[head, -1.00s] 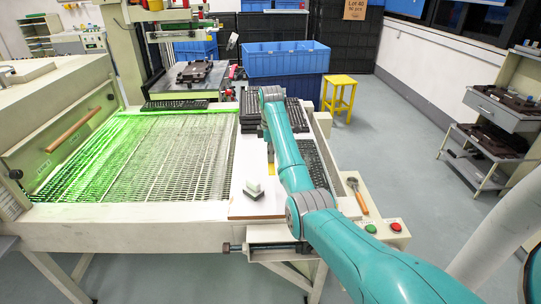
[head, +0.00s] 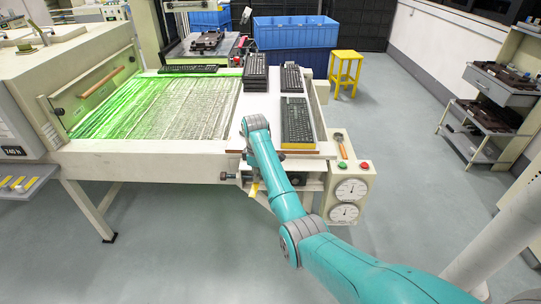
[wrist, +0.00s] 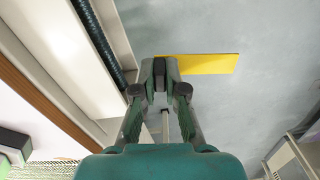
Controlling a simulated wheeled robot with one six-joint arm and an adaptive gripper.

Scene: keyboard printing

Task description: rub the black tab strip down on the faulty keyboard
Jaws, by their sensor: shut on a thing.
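My gripper (wrist: 160,68) is shut on a flat yellow card (wrist: 208,64), which sticks out to the right of the fingertips in the wrist view. Grey floor shows behind the card. In the head view the yellow card (head: 254,188) shows below the table's front edge, beside my arm; the fingers are hidden there. A single black keyboard (head: 297,122) lies on the right end of the table, away from my gripper. I cannot tell from its surface whether it is the faulty one. I cannot make out a black tab strip.
Stacked keyboards (head: 255,72) and a second stack (head: 291,78) stand behind. Another keyboard (head: 188,68) lies beyond the green-lit mesh belt (head: 150,110). An orange-handled tool (head: 341,147) lies near red and green buttons.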

